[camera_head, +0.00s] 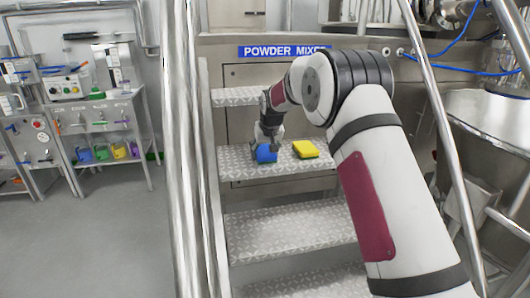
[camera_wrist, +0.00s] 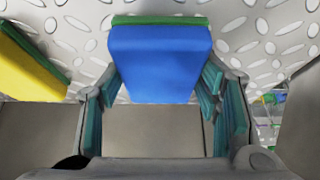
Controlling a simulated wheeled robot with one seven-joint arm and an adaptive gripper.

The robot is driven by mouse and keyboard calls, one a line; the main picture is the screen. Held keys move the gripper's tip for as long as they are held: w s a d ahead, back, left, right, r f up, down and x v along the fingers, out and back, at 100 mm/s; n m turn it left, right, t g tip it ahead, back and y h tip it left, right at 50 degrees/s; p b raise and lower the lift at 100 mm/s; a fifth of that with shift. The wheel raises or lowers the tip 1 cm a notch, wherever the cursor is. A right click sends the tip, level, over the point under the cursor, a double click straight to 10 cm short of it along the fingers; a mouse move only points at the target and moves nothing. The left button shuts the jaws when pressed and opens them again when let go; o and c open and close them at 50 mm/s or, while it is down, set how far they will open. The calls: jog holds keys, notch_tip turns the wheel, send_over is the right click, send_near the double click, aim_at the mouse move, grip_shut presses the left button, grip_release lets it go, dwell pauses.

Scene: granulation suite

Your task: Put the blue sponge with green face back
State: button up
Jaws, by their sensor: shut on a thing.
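The blue sponge (camera_head: 265,154) is at the left part of a diamond-plate step (camera_head: 240,172) of the metal stairs. In the wrist view the blue sponge (camera_wrist: 160,62) shows its blue body, with the green face (camera_wrist: 160,20) along its far edge. My gripper (camera_head: 266,143) reaches down onto it from above. In the wrist view my gripper (camera_wrist: 160,90) has its teal-padded fingers on both sides of the sponge, shut on it. I cannot tell whether the sponge touches the step.
A yellow sponge (camera_head: 305,149) with a green face lies on the same step, right of the blue one. A handrail (camera_head: 187,150) stands left of the stairs, another rail (camera_head: 440,110) at right. A shelf table (camera_head: 100,130) with coloured scoops stands at far left.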

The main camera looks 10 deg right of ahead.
jog(key=o, duration=1)
jog(key=shift+o, duration=0.2)
